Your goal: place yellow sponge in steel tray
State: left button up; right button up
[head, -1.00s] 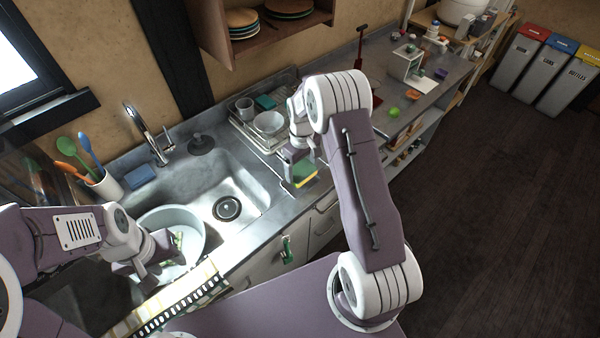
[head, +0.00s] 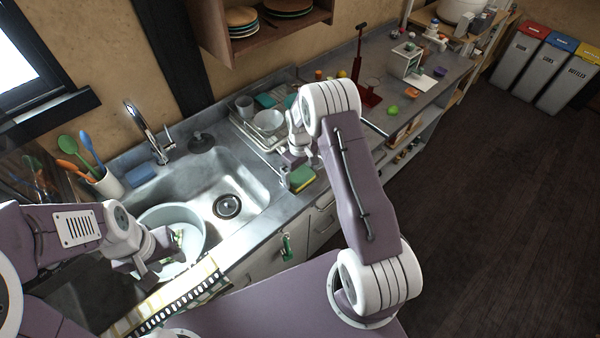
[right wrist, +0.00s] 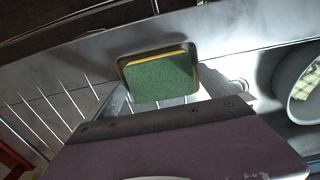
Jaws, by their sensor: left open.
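The yellow sponge (head: 302,179) has a green top and sits at the counter's front edge, right of the sink. It also shows in the right wrist view (right wrist: 160,80), between the fingers. My right gripper (head: 294,172) points down and appears shut on the sponge. A shallow grey rounded rim, apparently the steel tray (right wrist: 153,49), surrounds the sponge in the right wrist view. I cannot tell whether the sponge touches its floor. My left gripper (head: 165,258) is open over the grey basin (head: 200,222) in the sink, beside a green-and-white cloth (right wrist: 306,82).
A dish rack (head: 262,135) with bowl and cup stands behind my right gripper. A faucet (head: 148,132) and a utensil cup (head: 106,183) are by the sink. A red stand (head: 366,95) and small items fill the counter to the right. A shelf (head: 262,30) hangs above.

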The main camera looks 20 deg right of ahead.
aim_at(300, 175)
notch_tip(300, 175, up, 12)
jog(key=r, duration=0.1)
jog(key=s+a+m, duration=0.2)
jog(key=s, duration=0.8)
jog(key=s+a+m+t, duration=0.1)
jog(key=s+a+m, duration=0.1)
jog(key=s, duration=0.8)
jog(key=shift+a+r+b, duration=0.35)
jog(key=shift+a+r, duration=0.05)
jog(key=shift+a, duration=0.45)
